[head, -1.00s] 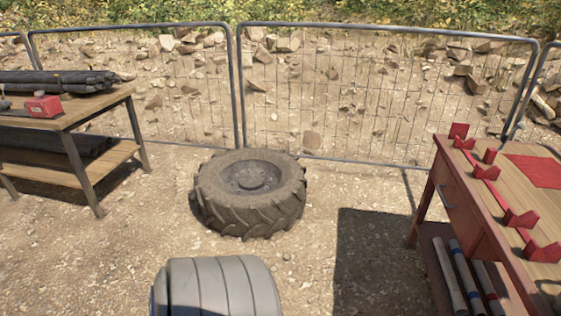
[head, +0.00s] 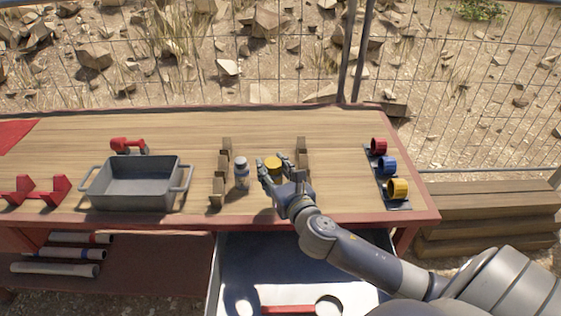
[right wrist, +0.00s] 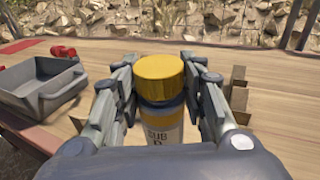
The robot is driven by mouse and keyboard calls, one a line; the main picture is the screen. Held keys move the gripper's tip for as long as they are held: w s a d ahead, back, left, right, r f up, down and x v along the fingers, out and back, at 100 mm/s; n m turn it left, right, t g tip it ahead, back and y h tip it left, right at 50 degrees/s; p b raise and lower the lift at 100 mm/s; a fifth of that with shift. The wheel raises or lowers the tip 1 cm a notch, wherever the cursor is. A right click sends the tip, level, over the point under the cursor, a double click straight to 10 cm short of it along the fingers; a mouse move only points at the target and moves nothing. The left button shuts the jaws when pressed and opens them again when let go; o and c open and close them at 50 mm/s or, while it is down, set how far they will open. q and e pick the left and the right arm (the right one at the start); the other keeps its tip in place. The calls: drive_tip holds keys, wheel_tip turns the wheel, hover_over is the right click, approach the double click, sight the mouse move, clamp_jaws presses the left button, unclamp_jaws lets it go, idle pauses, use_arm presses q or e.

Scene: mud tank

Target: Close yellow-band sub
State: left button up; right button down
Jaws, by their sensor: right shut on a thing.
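The yellow-band sub (right wrist: 162,122) stands upright in the right wrist view, a pale cylinder with a yellow band and dark "SUB" lettering. A yellow cap (right wrist: 160,72) sits on its top; it also shows in the head view (head: 273,164). My right gripper (head: 272,172) is shut on the cap, one finger on each side, in the right wrist view too (right wrist: 160,80). The sub's lower end is hidden. A second sub (head: 241,174), grey with a bluish band, stands just left of it in the head view. My left gripper is not in view.
A grey tray (head: 135,207) stands left on the workbench (head: 190,124). Wooden blocks (head: 217,190) flank the subs. A rack (head: 374,170) at the right holds red, blue and yellow ring-like pieces. An open drawer (head: 235,262) sticks out below the front edge. A mesh fence stands behind.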

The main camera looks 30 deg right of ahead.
drive_tip(key=d+m+h, duration=0.1)
drive_tip(key=d+h, duration=0.1)
drive_tip(key=d, duration=0.2)
drive_tip(key=shift+f+g, duration=0.1)
drive_tip(key=shift+g, duration=0.3)
drive_tip(key=w+d+f, duration=0.1)
drive_tip(key=w+d, duration=0.7)
drive_tip(key=w, duration=0.5)
drive_tip(key=shift+w+d+f+p, duration=0.2)
drive_tip(key=shift+w+f+p, duration=0.05)
drive_tip(key=shift+w+p, duration=0.15)
drive_tip(key=shift+f+b, duration=0.4)
drive_tip(key=shift+f, duration=1.35)
drive_tip(key=shift+f, duration=0.1)
